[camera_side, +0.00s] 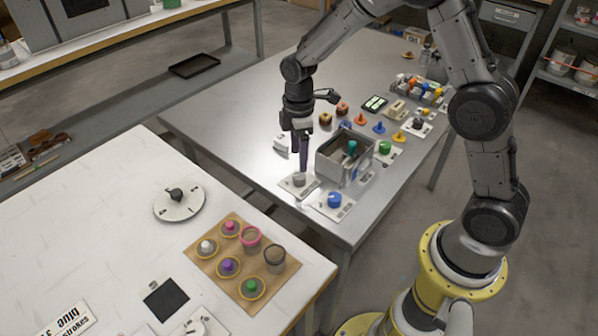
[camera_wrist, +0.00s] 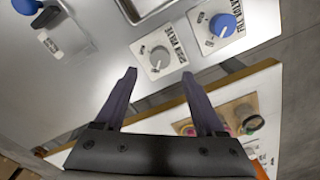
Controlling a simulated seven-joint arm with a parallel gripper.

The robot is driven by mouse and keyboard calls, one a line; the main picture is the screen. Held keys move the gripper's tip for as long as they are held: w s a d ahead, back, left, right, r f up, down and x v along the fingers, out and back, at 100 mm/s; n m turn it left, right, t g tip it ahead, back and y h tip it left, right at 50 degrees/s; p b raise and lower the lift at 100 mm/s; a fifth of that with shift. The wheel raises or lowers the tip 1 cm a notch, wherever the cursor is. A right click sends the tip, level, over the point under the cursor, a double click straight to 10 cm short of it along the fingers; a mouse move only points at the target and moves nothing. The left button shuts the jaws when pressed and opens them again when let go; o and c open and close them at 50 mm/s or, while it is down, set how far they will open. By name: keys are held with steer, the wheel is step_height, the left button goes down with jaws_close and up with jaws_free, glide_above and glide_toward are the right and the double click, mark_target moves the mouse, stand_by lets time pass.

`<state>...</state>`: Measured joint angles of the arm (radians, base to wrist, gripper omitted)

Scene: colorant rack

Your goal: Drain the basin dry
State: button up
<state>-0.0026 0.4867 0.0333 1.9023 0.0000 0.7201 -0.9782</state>
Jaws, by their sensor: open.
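The basin (camera_side: 333,160) is a grey metal box on the steel table, with a teal-topped thing inside; its water level is hidden. Its edge shows at the top of the wrist view (camera_wrist: 150,8). A grey knob (camera_side: 299,179) on a white labelled plate stands at its front left. In the wrist view this knob (camera_wrist: 160,57) appears just beyond the fingertips; the label is upside down and hard to read. A blue knob (camera_side: 334,199) on a similar plate is to its right, also in the wrist view (camera_wrist: 223,25). My gripper (camera_side: 302,168) is open and empty, pointing down above the grey knob.
A green knob (camera_side: 385,147) is right of the basin. Several coloured pieces and a bottle rack (camera_side: 418,88) stand behind. The white table (camera_side: 95,240) in front holds a wooden board (camera_side: 212,255) with cups and a round dial (camera_side: 178,202).

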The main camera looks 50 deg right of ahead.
mark_target(299, 176)
step_height(299, 176, down, 7)
steer(key=shift+r, duration=0.15)
jaws_close()
stand_by(0.5)
